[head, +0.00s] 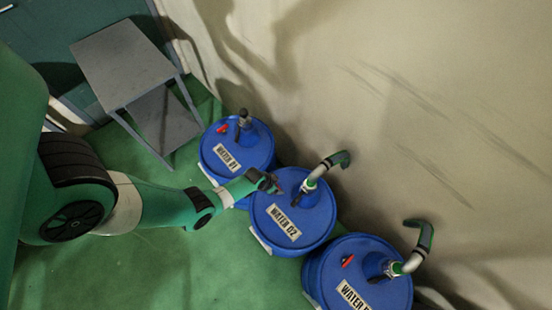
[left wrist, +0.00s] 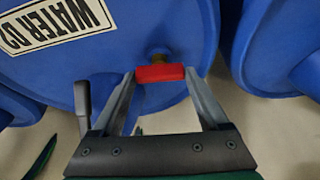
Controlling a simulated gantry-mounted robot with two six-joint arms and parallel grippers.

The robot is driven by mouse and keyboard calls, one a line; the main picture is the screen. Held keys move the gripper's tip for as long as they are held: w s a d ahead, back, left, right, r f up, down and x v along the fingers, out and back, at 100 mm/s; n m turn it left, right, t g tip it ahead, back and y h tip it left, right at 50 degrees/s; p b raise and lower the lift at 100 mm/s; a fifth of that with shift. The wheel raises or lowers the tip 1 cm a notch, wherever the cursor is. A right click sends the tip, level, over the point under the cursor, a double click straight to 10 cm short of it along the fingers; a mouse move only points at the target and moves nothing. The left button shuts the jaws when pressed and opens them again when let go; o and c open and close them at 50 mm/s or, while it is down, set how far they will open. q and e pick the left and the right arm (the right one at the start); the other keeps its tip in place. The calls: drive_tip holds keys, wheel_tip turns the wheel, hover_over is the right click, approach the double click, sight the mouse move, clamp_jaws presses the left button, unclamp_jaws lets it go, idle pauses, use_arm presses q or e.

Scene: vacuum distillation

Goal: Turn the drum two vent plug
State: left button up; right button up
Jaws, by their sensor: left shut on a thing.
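Drum two is the blue drum (head: 318,226) labelled WATER 02, the middle one of three in the head view. It also fills much of the left wrist view (left wrist: 110,62). Its red vent plug (left wrist: 160,73) sits on a brass-coloured fitting near the edge of the lid. My left gripper (head: 272,186) reaches over the lid from the left and hides the plug in the head view. In the left wrist view its two fingers (left wrist: 160,76) are shut on the red plug, one at each end. My right gripper is not in view.
A pipe with a green end (head: 337,160) rises from drum two, close right of my gripper. Drum WATER 01 (head: 255,150) stands behind, and another blue drum (head: 335,258) in front. A wall borders the right. A grey metal table (head: 118,60) stands at the upper left.

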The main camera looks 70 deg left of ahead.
use_arm(q)
drive_tip(key=m+h+b, duration=0.1)
drive_tip(key=m, duration=0.1)
drive_tip(key=m+h+b, duration=0.1)
drive_tip(key=m, duration=0.2)
drive_tip(key=shift+a+f+m+b, duration=0.15)
drive_tip(key=shift+a+m+b, duration=0.05)
drive_tip(key=shift+m+b, duration=0.1)
drive_tip(key=shift+m, duration=0.4)
drive_tip(key=shift+r+m+h+p, duration=0.25)
drive_tip(key=shift+m+h+p, duration=0.3)
drive_tip(key=shift+m, duration=0.35)
drive_tip(key=shift+a+m+h, duration=0.1)
drive_tip(key=shift+m+h, duration=0.15)
drive_tip(key=shift+m, duration=0.65)
drive_tip(key=shift+w+f+m+g+h, duration=0.15)
drive_tip(key=shift+m+g+h, duration=0.2)
drive_tip(key=shift+m, duration=0.55)
drive_tip(key=m+g+b, duration=0.1)
drive_tip(key=m, duration=0.1)
drive_tip(key=shift+f+m+h, duration=0.1)
drive_tip(key=shift+m+h, duration=0.2)
drive_tip(key=shift+h, duration=0.05)
drive_tip(key=shift+a+m+g+b, duration=0.1)
drive_tip(key=shift+m+g+b, duration=0.15)
drive_tip(key=shift+m+b, duration=0.7)
drive_tip(key=shift+m, duration=0.35)
